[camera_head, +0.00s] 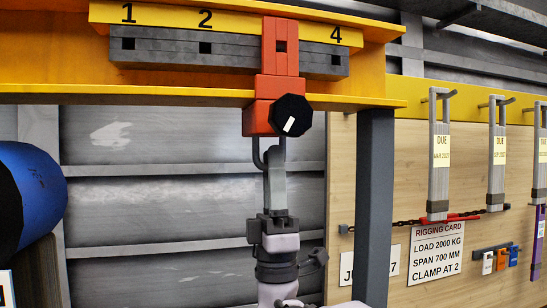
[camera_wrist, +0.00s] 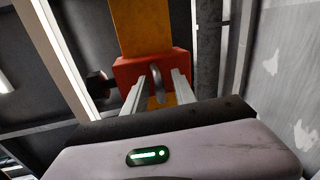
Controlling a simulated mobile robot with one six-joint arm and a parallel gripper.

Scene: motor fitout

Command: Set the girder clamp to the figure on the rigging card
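The red girder clamp (camera_head: 270,90) sits on the yellow girder (camera_head: 200,97), between the figures 2 and 4, covering the place between them. A black knob (camera_head: 290,115) with a white mark is on its lower body. A grey hook (camera_head: 258,155) hangs below. The rigging card (camera_head: 437,251) reads load 2000 kg, span 700 mm, clamp at 2. My gripper (camera_head: 277,160) is raised from below to the hook. In the wrist view, the hook (camera_wrist: 156,80) stands between my gripper's two spread fingers (camera_wrist: 157,92), with a gap on each side; the clamp (camera_wrist: 125,72) is just beyond.
A grey bar with square holes (camera_head: 160,47) runs along the girder under the figures. A dark post (camera_head: 374,200) stands right of my arm. Dated grey slings (camera_head: 438,160) hang on the wooden board. A blue drum (camera_head: 35,190) is at left.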

